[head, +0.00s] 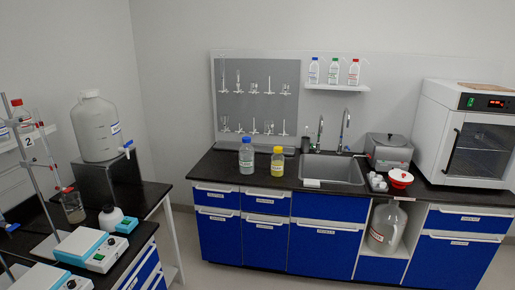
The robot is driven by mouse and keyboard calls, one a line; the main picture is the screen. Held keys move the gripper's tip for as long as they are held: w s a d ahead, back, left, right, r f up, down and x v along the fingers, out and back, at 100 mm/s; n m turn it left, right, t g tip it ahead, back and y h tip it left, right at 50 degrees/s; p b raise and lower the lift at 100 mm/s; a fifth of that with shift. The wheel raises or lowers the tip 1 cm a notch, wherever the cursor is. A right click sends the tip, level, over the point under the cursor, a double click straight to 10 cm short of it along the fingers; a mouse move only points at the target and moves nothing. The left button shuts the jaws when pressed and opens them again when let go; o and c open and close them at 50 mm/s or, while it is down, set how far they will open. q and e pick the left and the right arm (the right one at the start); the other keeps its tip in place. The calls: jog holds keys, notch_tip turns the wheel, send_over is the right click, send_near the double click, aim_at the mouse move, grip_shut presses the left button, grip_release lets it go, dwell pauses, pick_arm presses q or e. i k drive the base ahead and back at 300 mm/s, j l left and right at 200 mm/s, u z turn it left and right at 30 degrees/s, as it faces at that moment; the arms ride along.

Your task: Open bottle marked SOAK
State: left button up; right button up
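Two capped bottles stand upright side by side on the black counter left of the sink. One is a clear bottle with a blue cap (246,155) and a white label. The other is a smaller bottle of yellow liquid with a yellow cap (277,161) and a label. Three small labelled bottles, with blue, green and red caps, stand on the wall shelf; the middle one is the green-capped bottle (333,71). The label words are too small to read, so I cannot tell which bottle is marked SOAK. Neither of my grippers is in view.
The sink (332,170) with taps lies right of the two bottles. A white oven (466,133) stands at the right. A side bench at left holds a large white carboy (97,128) and hotplates (92,251). Grey floor between the benches is clear.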

aim_at(278, 165)
jog(key=i, duration=1.65)
